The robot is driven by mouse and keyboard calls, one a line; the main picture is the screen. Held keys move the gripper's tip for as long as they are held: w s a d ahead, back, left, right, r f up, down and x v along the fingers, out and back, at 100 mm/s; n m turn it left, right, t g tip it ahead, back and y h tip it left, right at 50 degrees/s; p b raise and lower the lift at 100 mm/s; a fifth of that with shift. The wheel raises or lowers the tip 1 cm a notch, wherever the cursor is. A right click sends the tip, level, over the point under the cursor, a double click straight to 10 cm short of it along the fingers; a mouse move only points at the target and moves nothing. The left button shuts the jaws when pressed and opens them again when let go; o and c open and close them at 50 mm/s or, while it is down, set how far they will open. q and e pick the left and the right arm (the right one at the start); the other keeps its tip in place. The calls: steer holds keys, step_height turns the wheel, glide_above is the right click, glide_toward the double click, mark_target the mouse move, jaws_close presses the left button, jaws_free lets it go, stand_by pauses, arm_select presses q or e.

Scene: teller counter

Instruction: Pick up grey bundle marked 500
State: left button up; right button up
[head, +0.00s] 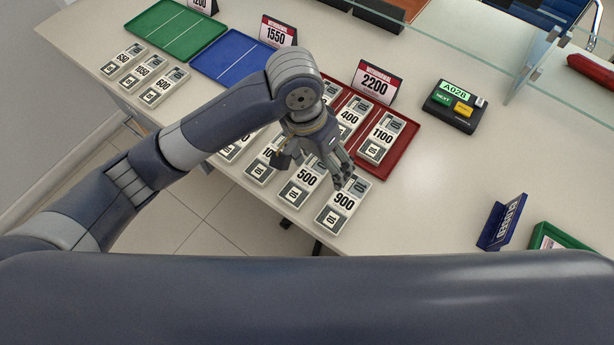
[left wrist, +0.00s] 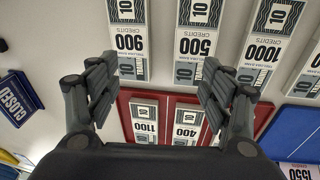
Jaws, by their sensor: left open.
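The grey bundle marked 500 (head: 302,182) lies flat on the counter in a row of bundles, between 900 (head: 342,202) and a partly hidden bundle starting with 10 (head: 265,160). My left gripper (head: 318,167) is over this row, its fingers pointing down near the far end of the 500 bundle. In the left wrist view the 500 bundle (left wrist: 196,46) lies ahead, nearer the right finger. The 900 bundle (left wrist: 130,42) is ahead of the left finger. The left gripper (left wrist: 158,78) is open and empty. My right gripper is not in view.
A red tray (head: 402,156) holding bundles 400 and 1100 is beside the row, with a 2200 sign (head: 376,82) behind it. Blue (head: 232,55) and green (head: 178,30) trays stand left. A ticket device (head: 454,107) is right. The counter's right middle is clear.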

arm_select(q)
steer(key=w+a+r+y, duration=0.2)
steer(key=w+a, duration=0.1)
glide_above(307, 178)
steer(key=shift+n, duration=0.3)
steer(key=f, duration=0.5)
steer(key=shift+w+a+f, duration=0.1)
steer(key=shift+w+f, duration=0.1)
steer(key=shift+w, duration=0.1)
steer(key=f, duration=0.5)
steer(key=shift+s+f+p, duration=0.25)
steer(key=shift+f+p, duration=0.05)
steer(key=shift+p, duration=0.1)
steer(key=shift+c, duration=0.5)
steer(key=c, duration=1.1)
